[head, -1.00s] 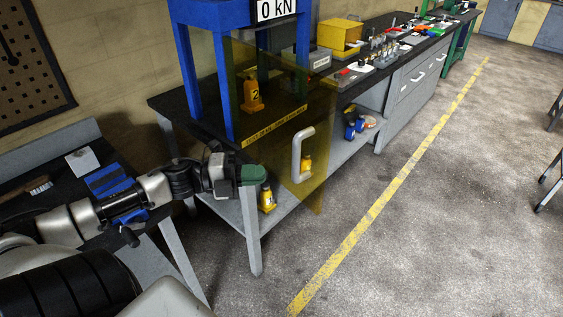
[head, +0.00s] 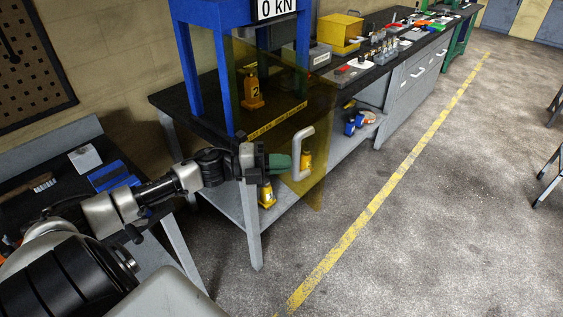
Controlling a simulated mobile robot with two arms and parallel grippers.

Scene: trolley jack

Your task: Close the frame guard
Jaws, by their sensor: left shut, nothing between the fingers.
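The frame guard is a see-through amber panel (head: 275,150) with a yellow strip of lettering. It stands swung out from the blue press frame (head: 224,80), past the front edge of the bench. Its pale grey bow handle (head: 308,135) is on the outer part of the panel. My left gripper (head: 284,162), with green fingers, is shut and empty. Its tips are just left of the handle in the picture; I cannot tell whether they touch the handle or the panel. My right gripper is out of view.
An orange jack marked 2 (head: 252,92) stands on the bench behind the panel. Yellow jacks (head: 266,196) stand on the lower shelf. The bench leg (head: 252,235) is below my gripper.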

